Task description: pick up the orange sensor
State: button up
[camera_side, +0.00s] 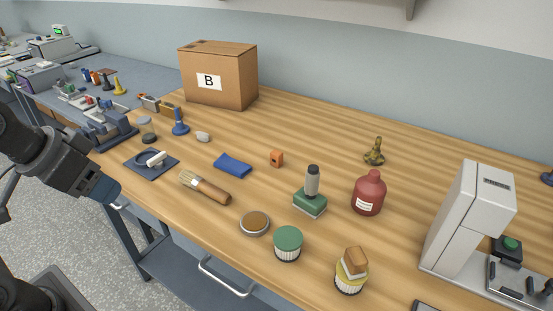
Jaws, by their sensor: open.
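The orange sensor (277,158) is a small upright block with a dark round spot on its front. It stands on the wooden bench top near the middle, clear of other things. My gripper (106,191) is at the left, in front of the bench's front edge and well to the left of the sensor. It is open and holds nothing that I can see. Its fingers are small and hard to make out.
A blue cloth (232,165) and a brush (205,188) lie left of the sensor. A cardboard box (218,76) is behind. Bare wood surrounds the sensor.

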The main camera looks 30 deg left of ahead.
jog(key=shift+o, duration=0.3)
jog(key=w+r, duration=0.5)
jog(key=w, duration=0.6)
jog(key=m+g, duration=0.1)
send_over(275, 153)
jog(key=s, duration=0.1)
notch_tip(275, 153, down, 20)
jog(key=shift+s+r, duration=0.1)
jog(key=shift+r, duration=0.15)
jog(key=shift+s+x, duration=0.2)
jog(key=shift+x, duration=1.15)
jog(key=shift+s+x, duration=0.2)
jog(key=shift+x, duration=1.2)
jog(key=shift+f, duration=0.15)
jog(key=shift+c, duration=0.4)
